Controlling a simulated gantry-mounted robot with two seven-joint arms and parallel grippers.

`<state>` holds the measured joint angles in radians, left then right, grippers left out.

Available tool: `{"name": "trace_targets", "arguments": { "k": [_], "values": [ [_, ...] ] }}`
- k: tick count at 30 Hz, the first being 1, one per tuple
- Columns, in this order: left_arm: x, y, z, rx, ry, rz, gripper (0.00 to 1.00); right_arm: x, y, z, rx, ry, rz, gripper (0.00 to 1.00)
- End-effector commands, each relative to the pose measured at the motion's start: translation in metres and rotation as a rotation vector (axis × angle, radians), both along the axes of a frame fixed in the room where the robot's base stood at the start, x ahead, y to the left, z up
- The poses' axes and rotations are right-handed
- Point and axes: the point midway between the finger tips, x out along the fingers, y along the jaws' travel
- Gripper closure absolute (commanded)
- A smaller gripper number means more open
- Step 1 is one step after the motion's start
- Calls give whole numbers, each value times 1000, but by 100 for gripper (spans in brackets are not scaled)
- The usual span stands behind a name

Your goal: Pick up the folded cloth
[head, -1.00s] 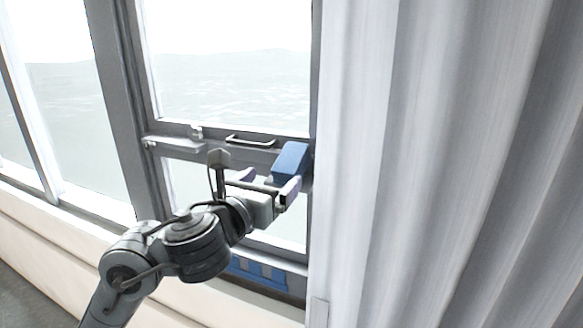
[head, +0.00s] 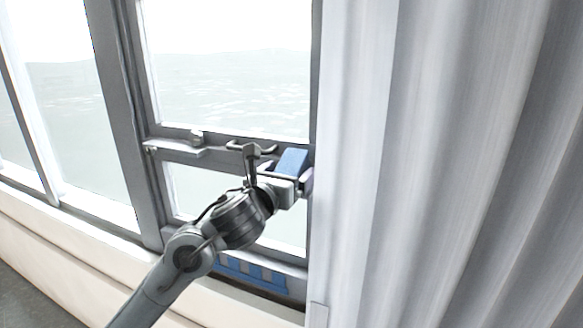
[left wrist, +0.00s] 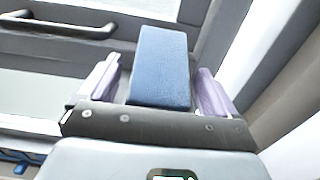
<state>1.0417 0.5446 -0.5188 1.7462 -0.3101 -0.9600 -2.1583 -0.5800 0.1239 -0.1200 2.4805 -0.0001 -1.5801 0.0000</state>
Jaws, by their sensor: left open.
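The folded cloth (head: 292,161) is a blue, block-shaped bundle at the window's crossbar, close to the curtain. It also shows in the left wrist view (left wrist: 161,62), upright and straight ahead. My left gripper (head: 287,178) is open around the cloth's lower part. In the left wrist view its two pale purple fingers stand on either side of the cloth, with a visible gap on each side. The cloth's lower end is hidden behind the gripper body. My right gripper is not in view.
A grey window frame (head: 149,215) with a handle (head: 237,145) and a small ledge (head: 172,151) lies left of the cloth. A pale curtain (head: 430,170) hangs just to the right. Blue striped material (head: 250,273) lies at the sill below.

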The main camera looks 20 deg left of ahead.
Motion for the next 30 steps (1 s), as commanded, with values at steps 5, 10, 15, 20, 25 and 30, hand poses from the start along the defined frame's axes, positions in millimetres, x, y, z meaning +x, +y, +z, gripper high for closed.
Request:
{"name": "trace_targets", "arguments": {
  "k": [5,10,15,20,25,30],
  "values": [
    [0,0,0,0,0,0,8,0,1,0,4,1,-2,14],
    [0,0,0,0,0,0,30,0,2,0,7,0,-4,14],
    [0,0,0,0,0,0,56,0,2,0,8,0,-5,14],
    [0,0,0,-1,0,0,70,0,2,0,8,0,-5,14],
    [0,0,0,-1,-1,0,71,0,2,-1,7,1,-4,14],
    [-2,1,3,-1,-2,1,71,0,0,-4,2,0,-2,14]
  ]
}}
